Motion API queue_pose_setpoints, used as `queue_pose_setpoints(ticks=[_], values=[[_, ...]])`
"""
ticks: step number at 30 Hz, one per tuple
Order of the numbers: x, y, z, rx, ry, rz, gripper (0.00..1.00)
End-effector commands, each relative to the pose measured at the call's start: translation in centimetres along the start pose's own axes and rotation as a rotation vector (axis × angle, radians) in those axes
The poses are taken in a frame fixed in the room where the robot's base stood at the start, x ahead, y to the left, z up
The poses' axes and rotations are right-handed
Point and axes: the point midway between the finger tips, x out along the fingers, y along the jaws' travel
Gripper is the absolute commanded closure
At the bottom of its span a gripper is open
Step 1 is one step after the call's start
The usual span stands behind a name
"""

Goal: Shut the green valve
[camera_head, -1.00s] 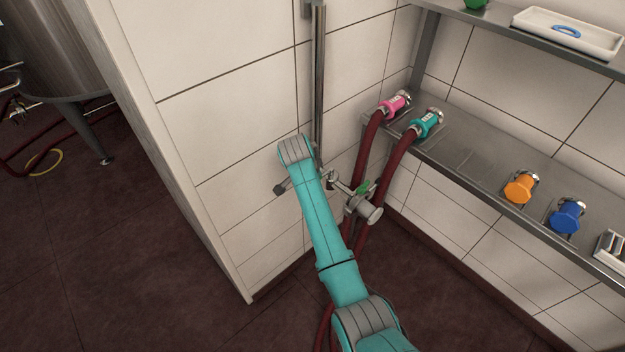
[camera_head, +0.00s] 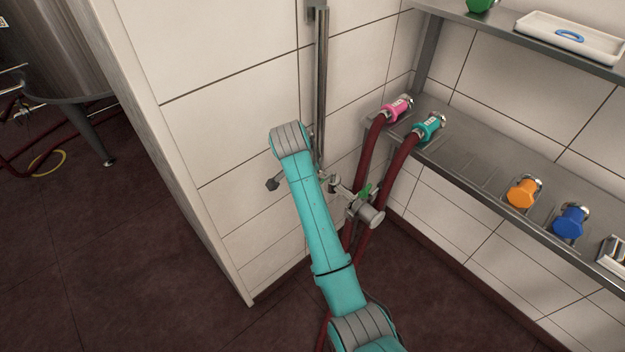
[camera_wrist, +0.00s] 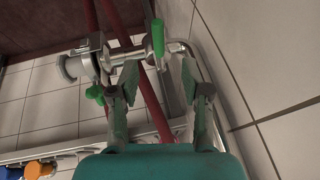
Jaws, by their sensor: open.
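A green valve lever (camera_wrist: 157,38) stands on a metal pipe fitting (camera_wrist: 135,54) in the wrist view. My gripper (camera_wrist: 159,76) is open, with one finger on either side of the lever's line. The lever appears beyond the fingertips, and nothing is held between them; contact cannot be told. A second green handle (camera_wrist: 95,92) is on the fitting to the left of the fingers. In the head view, a green handle (camera_head: 365,193) shows on the metal fitting (camera_head: 362,209) by the wall, right of my arm. My arm hides the gripper there.
Dark red hoses (camera_head: 372,155) run beside the fitting up to pink (camera_head: 396,110) and teal (camera_head: 430,127) couplings on a steel shelf (camera_head: 465,160). Orange (camera_head: 523,193) and blue (camera_head: 570,221) caps are farther right. A vertical metal pipe (camera_head: 321,85) lines the tiled wall.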

Motion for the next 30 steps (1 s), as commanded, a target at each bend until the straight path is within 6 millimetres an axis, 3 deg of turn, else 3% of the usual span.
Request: queue_pose_setpoints(ticks=[3, 10, 26, 30], values=[[-2.1, -0.1, 0.0, 0.0, 0.001, -0.002, 0.53], [-4.0, 0.0, 0.1, -0.001, -0.001, 0.0, 0.53], [-4.3, 0.0, 0.0, -0.001, -0.001, 0.0, 0.53], [-3.4, 0.7, 0.3, -0.012, 0.002, -0.007, 0.53]])
